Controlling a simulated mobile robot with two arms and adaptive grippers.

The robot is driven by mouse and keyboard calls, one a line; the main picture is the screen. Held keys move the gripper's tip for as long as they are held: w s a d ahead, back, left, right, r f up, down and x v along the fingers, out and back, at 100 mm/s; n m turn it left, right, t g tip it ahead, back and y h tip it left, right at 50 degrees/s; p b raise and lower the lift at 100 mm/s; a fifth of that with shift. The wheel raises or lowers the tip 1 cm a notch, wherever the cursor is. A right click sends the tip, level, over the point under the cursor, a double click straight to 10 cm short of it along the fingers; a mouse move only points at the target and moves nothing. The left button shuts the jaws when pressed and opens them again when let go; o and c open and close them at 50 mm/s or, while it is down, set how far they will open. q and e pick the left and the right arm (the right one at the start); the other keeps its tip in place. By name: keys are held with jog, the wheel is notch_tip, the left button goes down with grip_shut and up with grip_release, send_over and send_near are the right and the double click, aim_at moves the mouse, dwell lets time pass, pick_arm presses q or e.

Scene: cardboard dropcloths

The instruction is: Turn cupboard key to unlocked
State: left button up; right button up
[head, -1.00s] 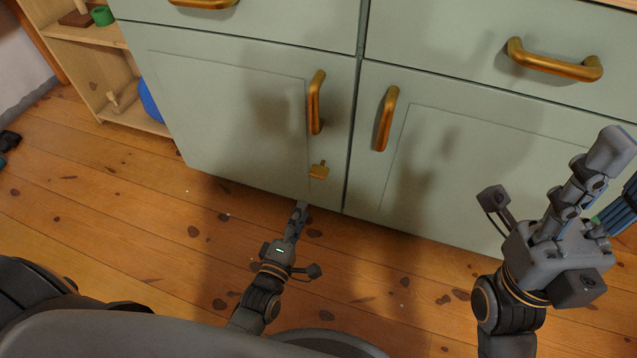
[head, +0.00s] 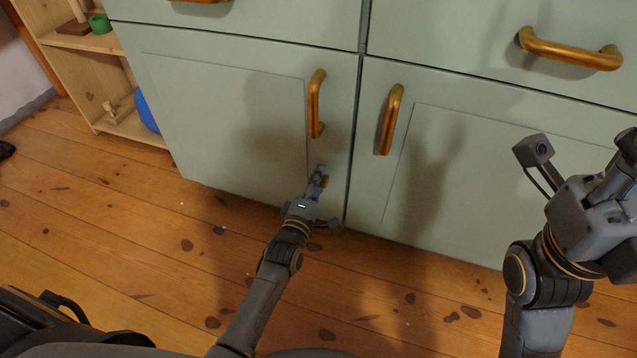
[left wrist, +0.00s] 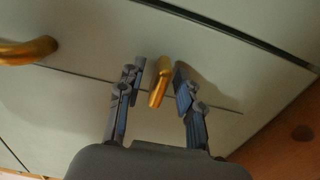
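The brass key (left wrist: 160,82) sits at the front of the pale green left cupboard door (head: 220,110), below that door's brass handle (head: 316,104). In the left wrist view my left gripper (left wrist: 160,74) is open, with one finger on each side of the key. A gap shows on both sides, smaller at the left finger. In the head view my left gripper (head: 320,172) covers most of the key, and only a bit of brass shows beside the fingers. My right gripper (head: 627,152) is partly cut off at the right edge, so its fingers cannot be judged.
The right door has its own brass handle (head: 389,119), and a drawer handle (head: 570,50) is above right, near my right arm. A wooden shelf (head: 92,77) with a blue ball (head: 147,112) stands at left. The wooden floor (head: 120,215) before the cupboard is clear.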

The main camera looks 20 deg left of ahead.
pick_arm(q)
grip_shut()
